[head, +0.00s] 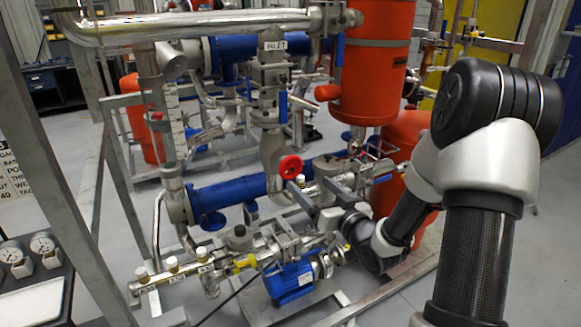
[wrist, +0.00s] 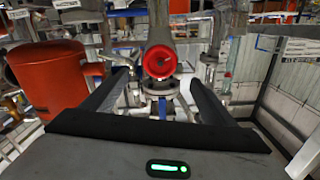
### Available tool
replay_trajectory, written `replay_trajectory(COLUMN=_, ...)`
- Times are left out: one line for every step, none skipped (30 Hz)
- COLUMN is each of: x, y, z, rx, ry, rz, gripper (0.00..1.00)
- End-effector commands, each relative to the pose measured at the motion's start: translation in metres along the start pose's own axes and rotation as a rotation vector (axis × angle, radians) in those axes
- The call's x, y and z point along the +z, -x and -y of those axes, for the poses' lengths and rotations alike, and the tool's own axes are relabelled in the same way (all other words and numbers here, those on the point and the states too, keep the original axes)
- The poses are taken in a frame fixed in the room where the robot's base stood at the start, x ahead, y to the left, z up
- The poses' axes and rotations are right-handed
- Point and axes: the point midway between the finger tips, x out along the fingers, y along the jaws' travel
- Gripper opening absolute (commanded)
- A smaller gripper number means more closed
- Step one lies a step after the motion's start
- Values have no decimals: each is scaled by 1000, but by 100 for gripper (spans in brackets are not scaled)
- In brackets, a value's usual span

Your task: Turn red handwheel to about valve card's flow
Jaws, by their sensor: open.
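The red handwheel (head: 290,167) is on the grey valve body below the INLET label, near the middle of the head view. In the wrist view the handwheel (wrist: 159,64) faces me, centred between and beyond my fingers. My gripper (head: 307,184) is open and empty, just below and right of the wheel in the head view. Its two dark fingers (wrist: 161,80) spread either side of the wheel in the wrist view, with no contact visible. I cannot identify a valve card with readable flow text in either view.
Blue pipes (head: 235,193) and a blue motor (head: 291,283) crowd the skid around my gripper. A red tank (head: 373,75) stands behind it. Two gauges (head: 43,243) are at lower left, below a partly cut-off sign (head: 12,170). Frame posts (wrist: 279,75) rise at right in the wrist view.

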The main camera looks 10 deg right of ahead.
Motion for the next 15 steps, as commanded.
replay_trajectory(x=-1, y=-13, z=1, rx=-3, ry=-1, rz=-2, gripper=79)
replay_trajectory(x=0, y=-19, z=1, rx=-2, ry=0, rz=0, gripper=79)
replay_trajectory(x=0, y=-28, z=1, rx=-3, ry=0, rz=-1, gripper=79)
replay_trajectory(x=-1, y=-35, z=2, rx=-3, ry=0, rz=-1, gripper=79)
replay_trajectory(x=0, y=-41, z=2, rx=-2, ry=-1, rz=0, gripper=79)
replay_trajectory(x=0, y=-50, z=1, rx=-3, ry=0, rz=-1, gripper=79)
replay_trajectory(x=0, y=-57, z=2, rx=-3, ry=0, rz=-1, gripper=79)
replay_trajectory(x=0, y=-63, z=1, rx=-2, ry=0, rz=0, gripper=79)
replay_trajectory(x=0, y=-71, z=1, rx=-1, ry=0, rz=-1, gripper=79)
replay_trajectory(x=0, y=-77, z=1, rx=-2, ry=1, rz=0, gripper=79)
replay_trajectory(x=0, y=-83, z=1, rx=-2, ry=1, rz=0, gripper=79)
replay_trajectory(x=0, y=-90, z=1, rx=-1, ry=0, rz=0, gripper=79)
replay_trajectory(x=0, y=-95, z=1, rx=0, ry=0, rz=1, gripper=79)
replay_trajectory(x=0, y=-99, z=1, rx=0, ry=0, rz=0, gripper=79)
replay_trajectory(x=0, y=-104, z=1, rx=-1, ry=0, rz=0, gripper=79)
